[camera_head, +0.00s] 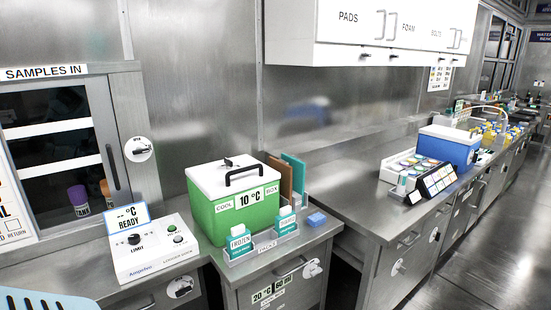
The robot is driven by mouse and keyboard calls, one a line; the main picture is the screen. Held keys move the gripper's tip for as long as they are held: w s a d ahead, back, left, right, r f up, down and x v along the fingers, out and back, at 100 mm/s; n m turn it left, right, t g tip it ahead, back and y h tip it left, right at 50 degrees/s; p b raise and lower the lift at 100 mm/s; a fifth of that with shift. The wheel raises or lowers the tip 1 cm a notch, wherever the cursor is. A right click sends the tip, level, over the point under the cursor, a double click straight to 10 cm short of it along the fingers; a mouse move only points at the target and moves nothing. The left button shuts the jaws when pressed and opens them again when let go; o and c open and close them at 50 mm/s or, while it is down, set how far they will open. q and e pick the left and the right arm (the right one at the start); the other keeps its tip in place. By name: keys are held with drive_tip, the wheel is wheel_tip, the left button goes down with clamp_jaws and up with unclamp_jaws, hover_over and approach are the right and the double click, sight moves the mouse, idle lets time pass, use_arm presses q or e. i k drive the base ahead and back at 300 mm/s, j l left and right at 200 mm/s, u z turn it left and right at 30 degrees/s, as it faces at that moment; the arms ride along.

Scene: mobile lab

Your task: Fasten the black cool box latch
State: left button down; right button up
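The green cool box (232,215) stands on the steel counter in the middle of the view, with a "10 °C" label on its front. Its white lid (208,180) lies on top and looks closed. A black handle (243,171) arches over the lid's front part. A small black piece, which may be the latch (227,162), stands up from the lid behind the handle. I cannot tell whether it is fastened.
A white logger dock (150,250) stands left of the box. Upright boards (297,172) stand close behind. A blue box (448,146) stands on the right counter.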

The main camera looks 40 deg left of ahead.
sight(229, 164)
drive_tip(key=i+u, duration=0.1)
drive_tip(key=u, duration=2.25)
drive_tip(key=l+u, duration=1.05)
drive_tip(key=l, duration=0.65)
drive_tip(key=k+l, duration=0.1)
drive_tip(key=l, duration=0.4)
drive_tip(key=k+l, duration=0.1)
drive_tip(key=l, duration=0.35)
